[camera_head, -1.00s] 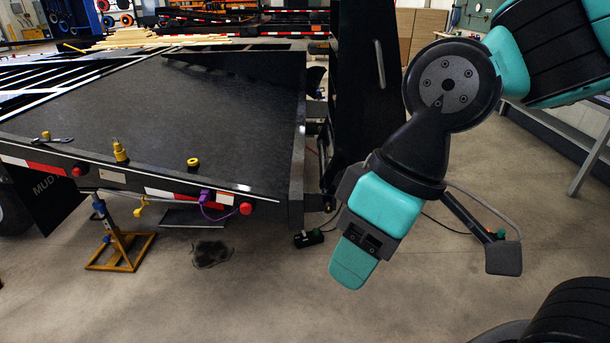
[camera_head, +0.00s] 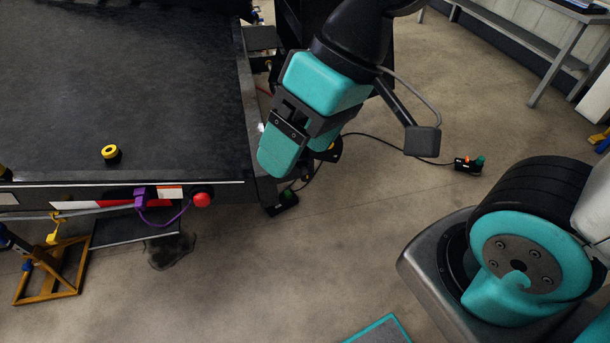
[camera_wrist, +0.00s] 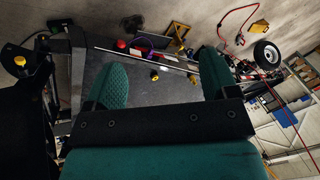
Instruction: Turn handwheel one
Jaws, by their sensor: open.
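No part in view can be told for sure as handwheel one. A round red knob-like part (camera_head: 202,199) sits on the trailer's rear edge; a red part also shows in the wrist view (camera_wrist: 121,44). A small black cylinder with a yellow ring top (camera_head: 110,154) stands on the trailer's dark deck (camera_head: 130,80). My gripper (camera_head: 284,150) points down beside the deck's right rear corner in the head view. In the wrist view its two teal fingers stand wide apart (camera_wrist: 162,80), with nothing held between them.
A purple lock with a cable (camera_head: 140,198) hangs on the rear edge. A yellow jack stand (camera_head: 52,272) stands below at left. A black box with a green button (camera_head: 286,199) and another controller (camera_head: 468,164) lie on the floor with cables. Open floor (camera_head: 300,270) lies behind the trailer.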

